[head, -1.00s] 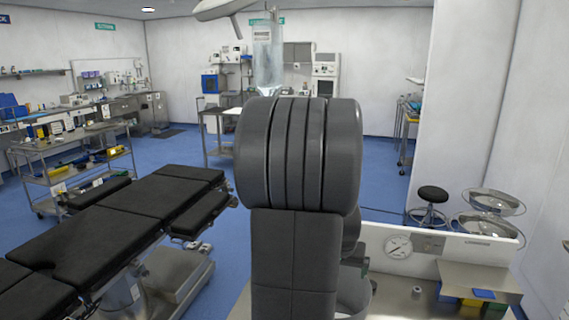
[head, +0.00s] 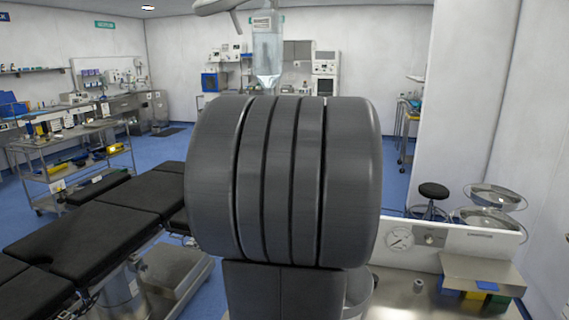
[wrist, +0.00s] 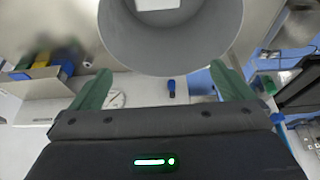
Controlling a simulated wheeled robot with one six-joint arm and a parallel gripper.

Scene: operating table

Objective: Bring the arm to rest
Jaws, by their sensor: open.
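My arm (head: 285,180) fills the middle of the head view, its dark ribbed link close to the camera. My gripper is hidden behind it there. In the wrist view my gripper (wrist: 160,70) shows two green fingers spread wide apart. No object is clasped between them. A grey round container (wrist: 170,45) with something white inside appears beyond the fingers, at the top of the wrist view. A part of a grey container (head: 360,288) also shows beside my arm in the head view.
A steel counter (head: 400,300) with a gauge panel (head: 450,243) and coloured bins (head: 480,295) is at the right. The black operating table (head: 75,240) lies at the left. A small blue-capped item (wrist: 171,88) shows between the fingers' lines. Blue floor is open behind.

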